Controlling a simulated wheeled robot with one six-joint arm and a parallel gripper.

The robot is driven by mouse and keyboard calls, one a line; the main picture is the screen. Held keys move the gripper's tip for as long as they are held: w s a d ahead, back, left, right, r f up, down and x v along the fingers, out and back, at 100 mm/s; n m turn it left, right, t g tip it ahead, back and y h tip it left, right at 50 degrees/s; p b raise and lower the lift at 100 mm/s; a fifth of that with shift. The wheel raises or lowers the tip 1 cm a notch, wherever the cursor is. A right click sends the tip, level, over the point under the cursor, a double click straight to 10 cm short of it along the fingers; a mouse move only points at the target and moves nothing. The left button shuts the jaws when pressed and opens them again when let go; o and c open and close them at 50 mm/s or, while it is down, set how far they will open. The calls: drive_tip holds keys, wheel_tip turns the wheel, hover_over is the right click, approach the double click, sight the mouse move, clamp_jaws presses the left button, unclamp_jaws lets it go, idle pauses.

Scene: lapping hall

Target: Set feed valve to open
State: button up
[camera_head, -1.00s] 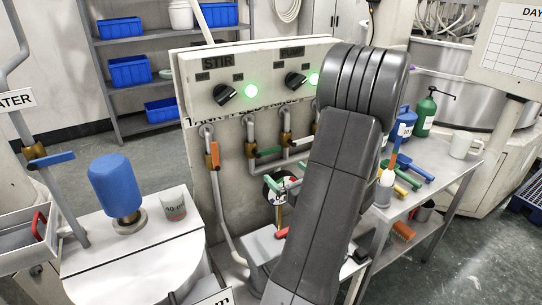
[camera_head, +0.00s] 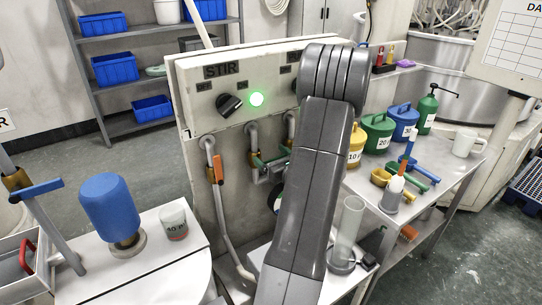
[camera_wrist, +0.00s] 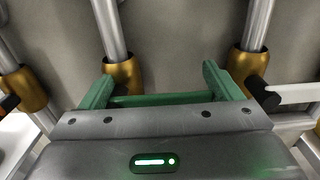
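A grey panel (camera_head: 205,97) carries brass-bodied valves on pipes. An orange lever (camera_head: 218,168) hangs down at the left valve. No label naming the feed valve is readable. In the wrist view my gripper (camera_wrist: 160,92) has two green fingers spread wide apart, facing the pipes. A level green bar shows between them; I cannot tell whether it is the lever or whether they touch it. Brass valve bodies (camera_wrist: 124,75) stand just beyond.
A clear cylinder (camera_head: 347,230) stands right of my arm. A side table (camera_head: 450,180) holds coloured jugs and scoops. A blue-topped post (camera_head: 110,208) and cup (camera_head: 173,222) stand left.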

drive_tip(key=c, duration=0.7)
